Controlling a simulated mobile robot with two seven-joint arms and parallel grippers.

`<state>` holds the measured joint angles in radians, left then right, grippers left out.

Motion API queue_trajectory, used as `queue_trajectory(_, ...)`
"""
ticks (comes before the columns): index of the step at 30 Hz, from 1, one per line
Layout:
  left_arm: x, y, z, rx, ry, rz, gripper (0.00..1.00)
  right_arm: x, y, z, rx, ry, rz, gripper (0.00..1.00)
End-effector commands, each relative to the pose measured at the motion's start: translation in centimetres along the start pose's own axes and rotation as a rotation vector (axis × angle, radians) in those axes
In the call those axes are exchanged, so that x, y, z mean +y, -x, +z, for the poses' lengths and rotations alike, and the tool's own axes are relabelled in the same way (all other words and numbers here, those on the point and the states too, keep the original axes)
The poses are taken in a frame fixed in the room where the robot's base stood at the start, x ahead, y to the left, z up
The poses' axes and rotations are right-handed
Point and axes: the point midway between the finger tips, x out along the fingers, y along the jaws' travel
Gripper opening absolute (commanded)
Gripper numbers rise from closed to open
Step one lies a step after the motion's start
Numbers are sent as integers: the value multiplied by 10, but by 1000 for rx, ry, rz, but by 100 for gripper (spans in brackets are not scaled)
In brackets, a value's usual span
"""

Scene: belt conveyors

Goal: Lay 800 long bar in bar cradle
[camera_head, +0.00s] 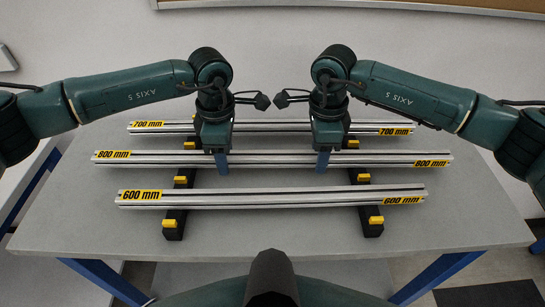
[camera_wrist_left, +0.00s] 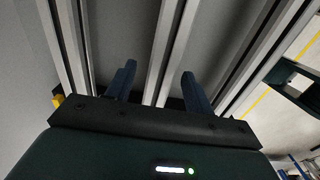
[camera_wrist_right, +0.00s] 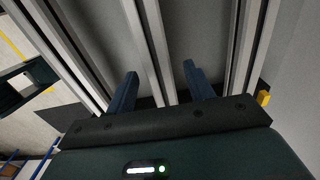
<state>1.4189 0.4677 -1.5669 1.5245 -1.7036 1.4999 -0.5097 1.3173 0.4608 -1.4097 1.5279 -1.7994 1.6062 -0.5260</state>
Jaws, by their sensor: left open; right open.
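The 800 mm bar (camera_head: 275,160) is a long silver profile with yellow end labels, lying level in the middle row. It rests across two black rails with yellow blocks (camera_head: 174,222); I cannot tell whether these are the bar cradle. My left gripper (camera_head: 222,165) points down over the bar, left of its middle, open. My right gripper (camera_head: 323,162) is likewise over it, right of the middle, open. In the left wrist view the bar (camera_wrist_left: 166,50) runs between the blue fingers. In the right wrist view the bar (camera_wrist_right: 148,50) also runs between the fingers.
The 700 mm bar (camera_head: 270,128) lies behind and the 600 mm bar (camera_head: 270,198) in front, parallel to it on the same rails. The grey table (camera_head: 70,215) is clear at its left and right ends. The two wrists are close together.

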Motion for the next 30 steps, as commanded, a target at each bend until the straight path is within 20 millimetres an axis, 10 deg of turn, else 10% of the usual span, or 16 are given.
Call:
queue_trajectory(21,0,0,0,0,0,0,0,0,1,0,0,0,0,0)
queue_trajectory(30,0,0,0,0,0,0,0,0,1,0,0,0,0,0)
